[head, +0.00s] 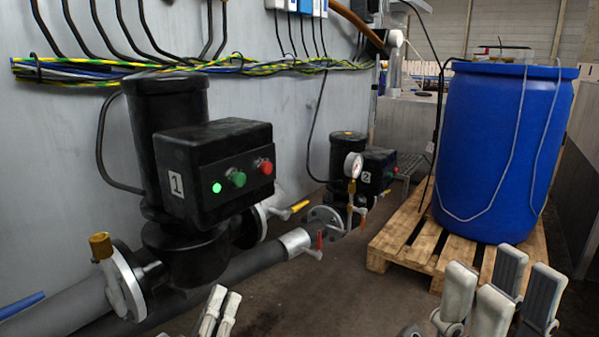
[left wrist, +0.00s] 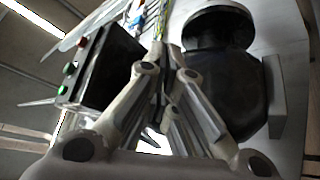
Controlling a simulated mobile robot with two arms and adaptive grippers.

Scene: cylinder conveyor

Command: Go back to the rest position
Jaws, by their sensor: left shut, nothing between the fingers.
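My left gripper (head: 218,308) is at the bottom edge of the head view, in front of the grey pipe, with its light grey fingers close together. In the left wrist view my left gripper (left wrist: 162,75) is shut and empty; its fingers converge between the black control box (left wrist: 105,65) and a dark rounded pump body (left wrist: 222,70). It looks apart from both, though depth is hard to judge. My right gripper (head: 499,290) is at the lower right of the head view, in front of the pallet. Its grey fingers are spread open with nothing visible between them.
Pump 1's control box (head: 213,172) has a lit green lamp and green and red buttons. Grey pipe (head: 235,277) with valves leads to pump 2 (head: 347,160) and a gauge (head: 353,165). A blue barrel (head: 500,150) stands on a wooden pallet (head: 400,245). Cables line the wall.

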